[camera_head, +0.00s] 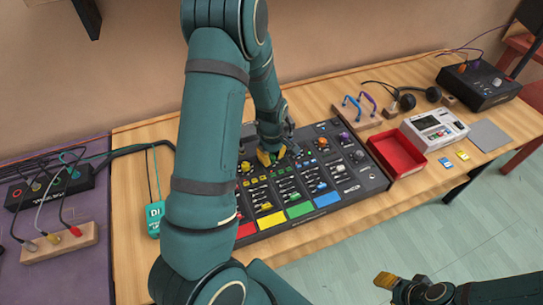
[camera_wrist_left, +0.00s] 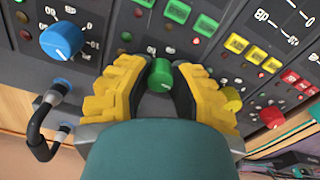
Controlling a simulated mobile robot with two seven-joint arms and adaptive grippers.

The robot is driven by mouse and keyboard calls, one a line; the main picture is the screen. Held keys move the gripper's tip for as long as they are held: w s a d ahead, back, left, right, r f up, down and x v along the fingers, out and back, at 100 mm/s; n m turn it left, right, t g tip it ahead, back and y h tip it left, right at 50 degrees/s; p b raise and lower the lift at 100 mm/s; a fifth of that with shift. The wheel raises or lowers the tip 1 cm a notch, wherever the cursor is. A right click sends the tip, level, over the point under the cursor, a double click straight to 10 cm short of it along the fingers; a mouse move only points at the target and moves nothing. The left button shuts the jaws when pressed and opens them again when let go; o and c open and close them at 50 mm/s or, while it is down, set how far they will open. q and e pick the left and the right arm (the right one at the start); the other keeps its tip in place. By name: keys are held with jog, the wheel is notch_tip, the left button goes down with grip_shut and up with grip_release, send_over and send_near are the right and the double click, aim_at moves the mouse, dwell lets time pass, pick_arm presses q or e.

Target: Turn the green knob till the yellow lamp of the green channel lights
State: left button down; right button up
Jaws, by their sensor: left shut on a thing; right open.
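The green knob (camera_wrist_left: 160,75) sits on the dark mixer panel, between the yellow-padded fingers of my left gripper (camera_wrist_left: 160,88) in the left wrist view. The fingers are shut on its sides, and its lower part is partly hidden. In the head view my left gripper (camera_head: 271,156) is over the mixer (camera_head: 375,180), and the knob cannot be made out there. I cannot pick out a lit yellow one. My right gripper (camera_head: 396,285) is open, over the floor in front of the table.
Cable plugs (camera_wrist_left: 52,100) stand up at the left. A red tray (camera_head: 397,152) sits right of the mixer, and a teal DI box (camera_head: 154,219) lies left.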

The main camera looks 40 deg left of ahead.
aim_at(272, 156)
pick_arm(q)
jog(key=m, duration=0.4)
jog(key=shift+m, duration=0.3)
jog(key=m, duration=0.4)
jog(key=shift+b, duration=0.3)
jog(key=shift+m, duration=0.4)
jog(key=c, duration=0.8)
grip_release()
jog(key=shift+o, duration=0.2)
jog(key=shift+r, duration=0.1)
notch_tip(272, 156, up, 12)
